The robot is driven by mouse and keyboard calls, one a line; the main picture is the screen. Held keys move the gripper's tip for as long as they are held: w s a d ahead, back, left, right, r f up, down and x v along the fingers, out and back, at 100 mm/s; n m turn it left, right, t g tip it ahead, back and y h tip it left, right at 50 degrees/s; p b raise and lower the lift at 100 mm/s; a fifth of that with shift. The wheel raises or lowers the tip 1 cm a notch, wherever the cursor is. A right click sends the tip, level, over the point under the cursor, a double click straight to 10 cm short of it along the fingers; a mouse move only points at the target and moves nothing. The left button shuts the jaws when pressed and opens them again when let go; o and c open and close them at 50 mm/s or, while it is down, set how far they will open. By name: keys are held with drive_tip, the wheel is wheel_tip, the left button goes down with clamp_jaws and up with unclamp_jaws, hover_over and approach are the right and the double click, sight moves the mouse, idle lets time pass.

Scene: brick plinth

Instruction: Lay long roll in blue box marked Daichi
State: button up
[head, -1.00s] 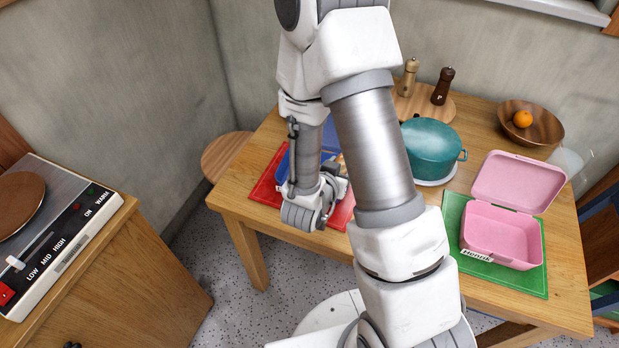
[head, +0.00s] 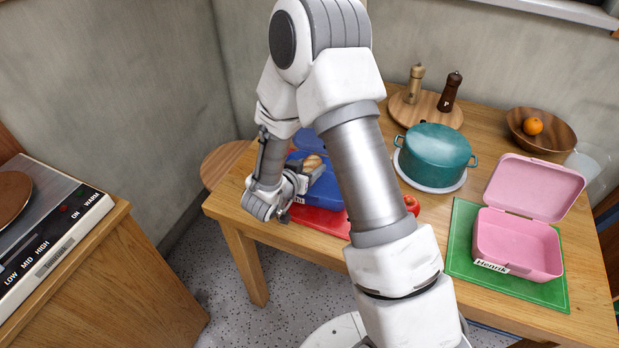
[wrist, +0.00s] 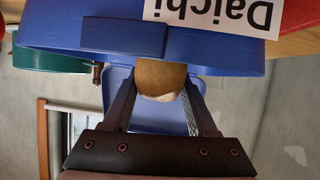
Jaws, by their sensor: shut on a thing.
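The long roll (head: 314,162) is a golden-brown loaf, partly hidden by my arm in the head view. My gripper (head: 301,183) is shut on it. In the wrist view the roll (wrist: 160,77) shows end-on between the two fingers (wrist: 160,98). The blue box (head: 325,192) is open on a red mat, its lid raised at the back. In the wrist view the box's front wall (wrist: 60,35) carries an upside-down "Daichi" label (wrist: 212,14). The roll is at the box's rim, partly hidden behind it; I cannot tell whether it touches the floor.
A red mat (head: 318,221) lies under the blue box. A red apple (head: 412,204) is beside my arm. A teal pot (head: 436,157) stands behind. A pink box (head: 515,245) marked Henrik is open on a green mat (head: 462,240) at right.

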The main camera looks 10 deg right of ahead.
drive_tip(key=shift+f+b, duration=0.45)
drive_tip(key=shift+f, duration=1.45)
drive_tip(key=shift+f, duration=0.2)
drive_tip(key=o, duration=1.3)
drive_tip(key=shift+r, duration=0.15)
